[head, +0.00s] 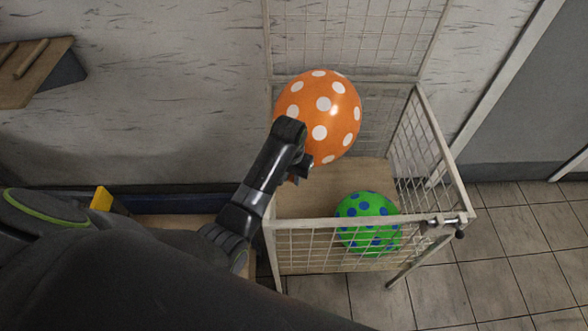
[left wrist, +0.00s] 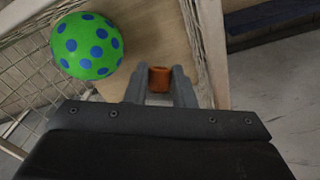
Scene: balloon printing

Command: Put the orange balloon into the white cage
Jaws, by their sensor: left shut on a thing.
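The orange balloon (head: 330,115) with white dots is held over the left rear part of the white cage (head: 443,145), above its wooden floor. My left gripper (head: 300,170) is at the balloon's lower left side, inside the cage outline as seen from above. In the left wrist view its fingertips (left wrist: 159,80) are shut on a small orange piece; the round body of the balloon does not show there. The balloon hides part of the cage's back mesh. I cannot tell its exact height above the floor. My right gripper is not in view.
A green balloon (head: 368,222) with blue dots lies in the cage at the front, and shows in the left wrist view (left wrist: 87,46). The cage has mesh walls and a tall back panel (head: 350,35). A wooden shelf (head: 35,70) hangs at the left. Tiled floor (head: 520,250) is clear at right.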

